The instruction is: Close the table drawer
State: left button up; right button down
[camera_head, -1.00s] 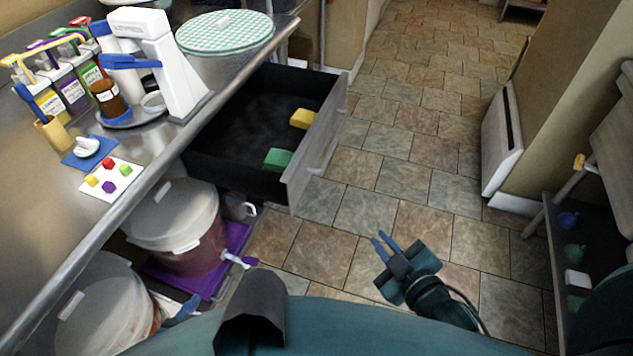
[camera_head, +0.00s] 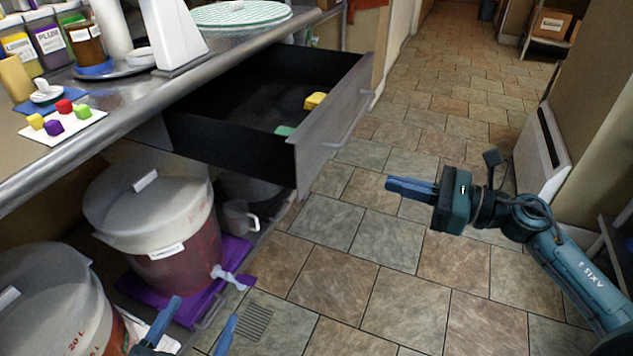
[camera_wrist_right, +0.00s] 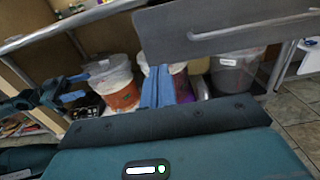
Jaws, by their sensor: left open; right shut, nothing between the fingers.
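The table drawer (camera_head: 318,135) stands pulled out from under the steel counter in the head view. Its black inside is open to view, and its grey front with a bar handle (camera_head: 349,120) faces the aisle. My right gripper (camera_head: 388,185) is shut and empty, out in front of the drawer front and apart from it. In the right wrist view the drawer front (camera_wrist_right: 260,14) hangs above the shut fingers (camera_wrist_right: 157,78). My left gripper (camera_head: 200,322) is open and empty at the bottom of the head view, low beside the buckets.
A yellow block (camera_head: 315,100) and a green block (camera_head: 285,130) lie in the drawer. Lidded ferment buckets (camera_head: 155,215) stand below the counter (camera_head: 150,95), one on a purple mat with its tap sticking out. The tiled aisle (camera_head: 400,260) is mostly clear.

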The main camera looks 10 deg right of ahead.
aim_at(308, 161)
pick_arm(q)
jog(key=shift+g+p, duration=0.3)
jog(key=shift+p, duration=0.15)
pick_arm(e)
jog(key=x, duration=1.3)
jog(key=shift+w+a, duration=0.25)
jog(key=shift+a, duration=0.1)
jog(key=shift+a, duration=0.1)
